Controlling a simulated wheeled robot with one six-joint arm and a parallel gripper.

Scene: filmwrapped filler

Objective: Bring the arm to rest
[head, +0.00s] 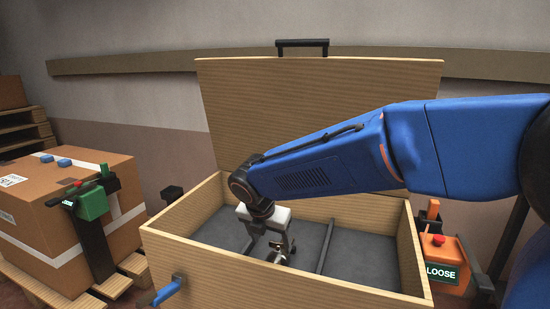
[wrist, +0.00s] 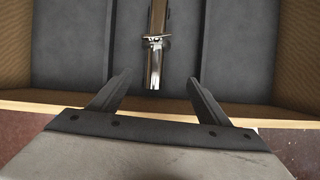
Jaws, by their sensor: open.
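My blue arm (head: 320,165) reaches in from the right over an open wooden chest (head: 290,280). My gripper (head: 268,250) points down inside the chest.
The chest's lid (head: 320,100) stands open behind the arm. Dark dividers (head: 326,247) split the grey floor. A cardboard box (head: 60,205) on a pallet stands at left. An orange unit marked LOOSE (head: 440,265) stands at right. A blue-ended handle (head: 168,291) sticks out at the front left.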

